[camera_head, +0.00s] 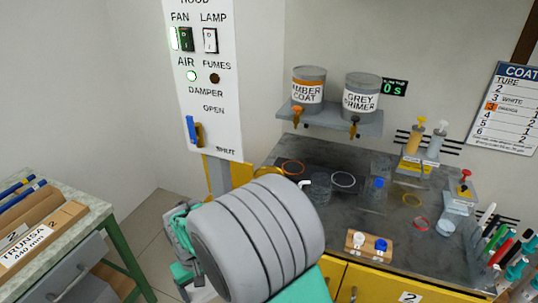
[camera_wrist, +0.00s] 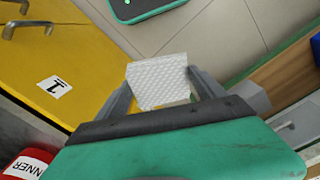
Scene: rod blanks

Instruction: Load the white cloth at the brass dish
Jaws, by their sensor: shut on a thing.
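In the wrist view my gripper (camera_wrist: 160,88) is shut on the white cloth (camera_wrist: 158,76), a small textured white piece held between the two grey fingers. The cloth is held over the floor, in front of the yellow cabinet.
The grey bench (camera_head: 395,225) carries a wooden block (camera_head: 368,246) with white and blue pieces, and pump bottles (camera_head: 414,138) at the back. Two paint cans (camera_head: 309,88) stand on a shelf above. A green-framed table (camera_head: 90,200) stands left. A red-labelled container (camera_wrist: 28,163) shows in the wrist view.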

